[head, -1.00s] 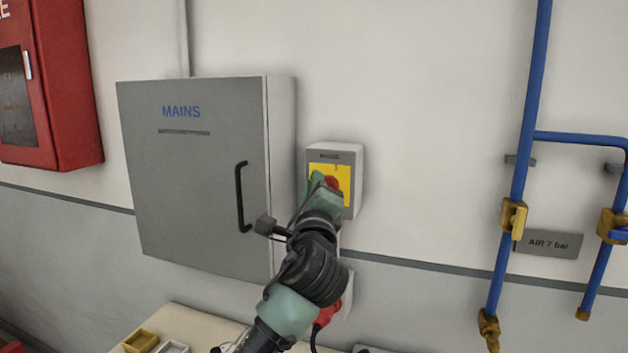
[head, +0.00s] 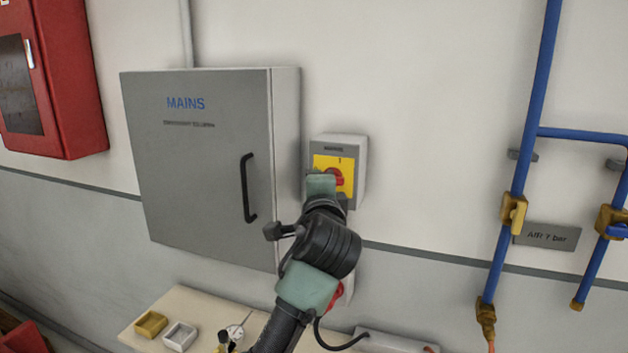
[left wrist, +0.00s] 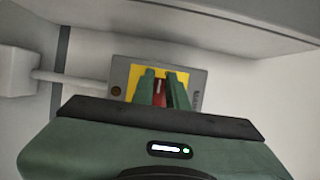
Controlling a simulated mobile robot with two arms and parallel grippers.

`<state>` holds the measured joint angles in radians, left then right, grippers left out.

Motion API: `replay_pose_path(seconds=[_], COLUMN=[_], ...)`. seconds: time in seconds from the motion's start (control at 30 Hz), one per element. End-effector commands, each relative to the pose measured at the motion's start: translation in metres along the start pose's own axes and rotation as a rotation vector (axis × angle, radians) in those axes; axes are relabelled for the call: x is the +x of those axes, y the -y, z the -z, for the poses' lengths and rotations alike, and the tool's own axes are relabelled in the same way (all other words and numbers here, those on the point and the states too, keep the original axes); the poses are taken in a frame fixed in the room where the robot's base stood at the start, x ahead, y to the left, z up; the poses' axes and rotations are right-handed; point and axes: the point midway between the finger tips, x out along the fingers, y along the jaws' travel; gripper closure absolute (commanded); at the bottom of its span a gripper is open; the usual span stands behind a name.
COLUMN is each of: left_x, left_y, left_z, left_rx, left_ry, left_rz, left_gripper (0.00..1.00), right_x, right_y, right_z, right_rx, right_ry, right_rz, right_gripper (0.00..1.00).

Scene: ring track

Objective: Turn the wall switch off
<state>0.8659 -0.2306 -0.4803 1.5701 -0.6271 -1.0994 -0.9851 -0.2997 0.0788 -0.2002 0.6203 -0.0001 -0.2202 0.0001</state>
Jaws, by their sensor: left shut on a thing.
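The wall switch (head: 350,150) is a grey box with a yellow plate and a red rotary knob (head: 335,178), mounted right of the MAINS cabinet. In the left wrist view the switch (left wrist: 199,84) shows the red knob (left wrist: 160,92) between two green fingers. My left gripper (head: 325,184) is at the switch front, covering the lower left of the yellow plate. In the left wrist view my left gripper (left wrist: 164,84) is shut on the red knob. The knob's exact angle is hard to tell. My right gripper is not in view.
The grey MAINS cabinet (head: 205,220) with a black handle (head: 247,188) stands close left of the switch. Blue air pipes (head: 528,120) run at the right. A bench (head: 188,300) with small trays lies below. The wall between switch and pipes is clear.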

Motion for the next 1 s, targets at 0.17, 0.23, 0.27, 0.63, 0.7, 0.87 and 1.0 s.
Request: replay_pose_path(seconds=[0.17, 0.23, 0.27, 0.63, 0.7, 0.87, 1.0], left_x=[-0.0013, -0.0014, -0.0014, -0.0012, -0.0009, -0.0007, -0.0097], left_y=[-0.0048, -0.0046, -0.0046, -0.0025, -0.0023, -0.0019, -0.0025], left_z=[0.0065, 0.0065, 0.0065, 0.0054, 0.0045, 0.0032, 0.0037], left_rx=[-0.009, -0.01, -0.01, -0.01, -0.009, -0.009, -0.011], left_ry=[-0.014, -0.014, -0.014, -0.013, -0.011, -0.008, -0.009], left_rz=[-0.013, -0.012, -0.012, -0.008, -0.008, -0.007, -0.003], left_gripper=[1.0, 1.0, 1.0, 0.64, 0.64, 0.64, 0.64], right_x=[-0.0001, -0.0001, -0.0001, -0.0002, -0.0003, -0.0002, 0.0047], right_y=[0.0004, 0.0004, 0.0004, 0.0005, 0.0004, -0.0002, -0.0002], right_z=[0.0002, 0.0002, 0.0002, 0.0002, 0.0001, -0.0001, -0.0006], right_rx=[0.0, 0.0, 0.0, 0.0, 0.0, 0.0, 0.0], right_ry=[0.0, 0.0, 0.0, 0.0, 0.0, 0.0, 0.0], right_rz=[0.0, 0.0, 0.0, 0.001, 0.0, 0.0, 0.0], right_gripper=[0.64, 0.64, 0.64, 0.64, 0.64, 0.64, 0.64])
